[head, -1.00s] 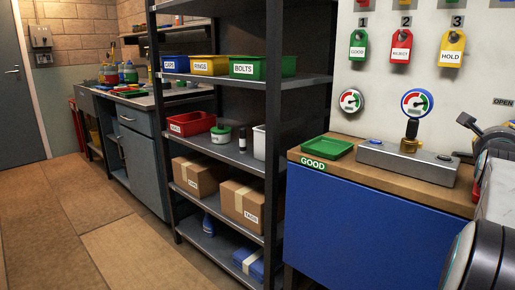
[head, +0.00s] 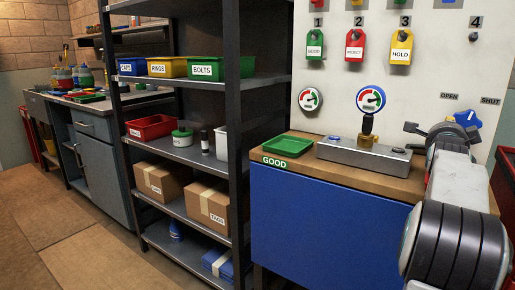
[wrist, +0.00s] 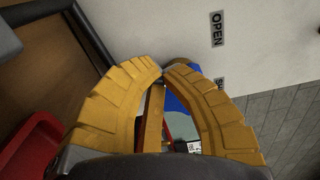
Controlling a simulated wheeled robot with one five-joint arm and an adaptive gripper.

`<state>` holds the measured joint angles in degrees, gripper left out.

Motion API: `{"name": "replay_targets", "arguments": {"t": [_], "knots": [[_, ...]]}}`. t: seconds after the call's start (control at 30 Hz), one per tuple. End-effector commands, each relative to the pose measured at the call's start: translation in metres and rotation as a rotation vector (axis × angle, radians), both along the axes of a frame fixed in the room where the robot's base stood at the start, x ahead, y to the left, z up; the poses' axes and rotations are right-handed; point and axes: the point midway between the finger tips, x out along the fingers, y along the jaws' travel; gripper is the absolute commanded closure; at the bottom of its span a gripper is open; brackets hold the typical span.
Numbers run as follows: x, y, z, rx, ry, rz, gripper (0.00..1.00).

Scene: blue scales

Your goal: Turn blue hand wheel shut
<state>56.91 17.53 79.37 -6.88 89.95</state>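The blue hand wheel (head: 467,118) is on the white wall panel at the right of the head view, below and between the OPEN and SHUT labels. My arm hides its lower part. In the wrist view a blue patch of the wheel (wrist: 208,87) shows beyond the right finger, mostly covered. My gripper (wrist: 163,69) has two yellow fingers whose tips come together with a gap behind them. I see nothing held at the tips. In the head view my own arm hides the fingers. Contact with the wheel does not show.
The blue bench's wooden top (head: 408,186) carries a green GOOD tray (head: 288,146) and a grey block fixture (head: 365,158). A red bin (wrist: 38,140) shows at the wrist view's left. The open shelf stands left, with clear floor beyond.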

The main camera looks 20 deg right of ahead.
Motion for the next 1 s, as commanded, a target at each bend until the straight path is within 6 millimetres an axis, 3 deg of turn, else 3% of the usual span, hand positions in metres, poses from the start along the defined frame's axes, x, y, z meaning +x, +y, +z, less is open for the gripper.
{"name": "replay_targets", "arguments": {"t": [0.3, 1.0], "knots": [[0.009, -0.013, 0.0, 0.001, -0.001, 0.0, 1.0], [0.01, -0.014, 0.001, -0.001, -0.002, 0.0, 1.0]]}}
